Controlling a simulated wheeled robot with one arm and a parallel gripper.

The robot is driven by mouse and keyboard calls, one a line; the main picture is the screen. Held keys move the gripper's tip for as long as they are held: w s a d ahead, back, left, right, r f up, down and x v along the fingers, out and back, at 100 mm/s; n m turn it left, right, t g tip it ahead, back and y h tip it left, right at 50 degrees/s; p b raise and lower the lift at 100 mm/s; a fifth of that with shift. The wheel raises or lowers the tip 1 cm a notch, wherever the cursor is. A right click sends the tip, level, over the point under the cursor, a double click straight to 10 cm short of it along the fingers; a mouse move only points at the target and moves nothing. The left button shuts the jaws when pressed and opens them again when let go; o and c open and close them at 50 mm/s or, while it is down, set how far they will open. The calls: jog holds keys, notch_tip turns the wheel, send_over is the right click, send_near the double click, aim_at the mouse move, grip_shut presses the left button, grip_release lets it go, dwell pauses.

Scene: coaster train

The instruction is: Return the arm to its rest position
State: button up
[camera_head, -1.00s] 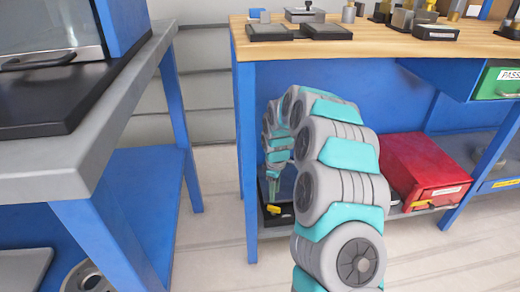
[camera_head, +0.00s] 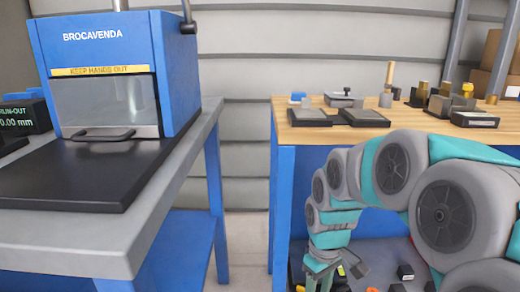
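My arm, grey with teal panels, reaches in from the right edge and arches over toward the middle of the head view. Its far end bends down in front of the wooden-topped workbench (camera_head: 420,135). My gripper (camera_head: 322,280) is small and points downward at the bottom of the picture, below the bench top's level. Its fingers are cut off or too small to tell whether they are open or shut. I see nothing clearly held in it.
A blue BROCAVENDA machine (camera_head: 115,75) stands on a grey-topped table (camera_head: 60,240) at left. A gap separates this table from the workbench. Dark trays (camera_head: 363,117) and metal blocks stand on the bench. Several small parts (camera_head: 405,272) lie low near my gripper.

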jog(key=s+d+r+m, duration=0.1)
jog(key=s+r+m, duration=0.1)
jog(key=s, duration=0.9)
jog(key=s+d+r+m+p, duration=0.1)
jog(key=s+m, duration=0.3)
jog(key=s, duration=0.7)
jog(key=shift+s+r+m+g, duration=0.25)
jog(key=shift+r+m+g, duration=0.15)
jog(key=shift+r, duration=0.05)
jog(key=shift+f, duration=0.1)
